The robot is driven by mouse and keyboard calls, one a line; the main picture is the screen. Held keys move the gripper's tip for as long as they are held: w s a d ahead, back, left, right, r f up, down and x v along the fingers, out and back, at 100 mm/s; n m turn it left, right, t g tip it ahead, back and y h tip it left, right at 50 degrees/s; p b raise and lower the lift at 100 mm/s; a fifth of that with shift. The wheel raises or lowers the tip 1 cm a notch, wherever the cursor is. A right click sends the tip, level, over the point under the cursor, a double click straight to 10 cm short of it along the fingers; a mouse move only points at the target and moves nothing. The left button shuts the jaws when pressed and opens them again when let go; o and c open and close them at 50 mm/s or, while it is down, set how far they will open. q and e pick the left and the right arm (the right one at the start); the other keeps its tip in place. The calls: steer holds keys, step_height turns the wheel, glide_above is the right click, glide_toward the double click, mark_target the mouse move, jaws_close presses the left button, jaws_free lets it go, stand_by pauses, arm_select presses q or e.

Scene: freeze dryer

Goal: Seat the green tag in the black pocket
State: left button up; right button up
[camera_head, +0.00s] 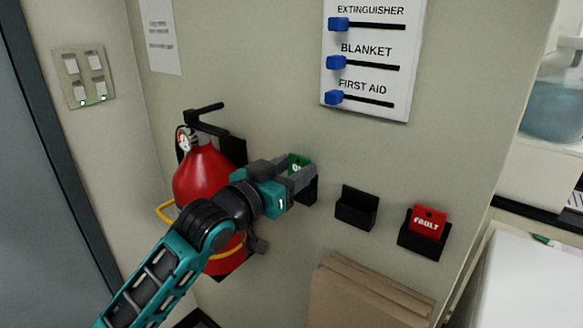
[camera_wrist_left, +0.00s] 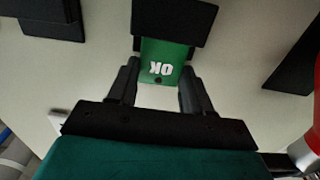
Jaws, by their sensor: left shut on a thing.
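The green tag (camera_head: 299,161), marked OK, is at the wall in front of my left gripper (camera_head: 300,175). The tag also shows upside down in the left wrist view (camera_wrist_left: 163,62), between the two fingers of the left gripper (camera_wrist_left: 160,88). The gripper is shut on it. A black pocket (camera_head: 311,192) is on the wall behind the fingers, partly hidden by them. In the left wrist view the pocket (camera_wrist_left: 175,18) covers the tag's far end; how deep the tag sits in it I cannot tell. My right gripper is in neither view.
An empty black pocket (camera_head: 357,208) and one with a red FAULT tag (camera_head: 428,222) are to the right. A red fire extinguisher (camera_head: 203,172) hangs close to the left. Brown cardboard (camera_head: 365,298) stands below. A sign with blue sliders (camera_head: 366,55) is above.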

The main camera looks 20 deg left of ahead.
arm_select(q)
steer(key=shift+f, duration=0.5)
stand_by(0.5)
steer(key=o, duration=1.1)
steer(key=shift+c, duration=0.2)
steer(key=p+v, duration=0.1)
steer(key=v, duration=0.5)
steer(key=shift+p, duration=0.35)
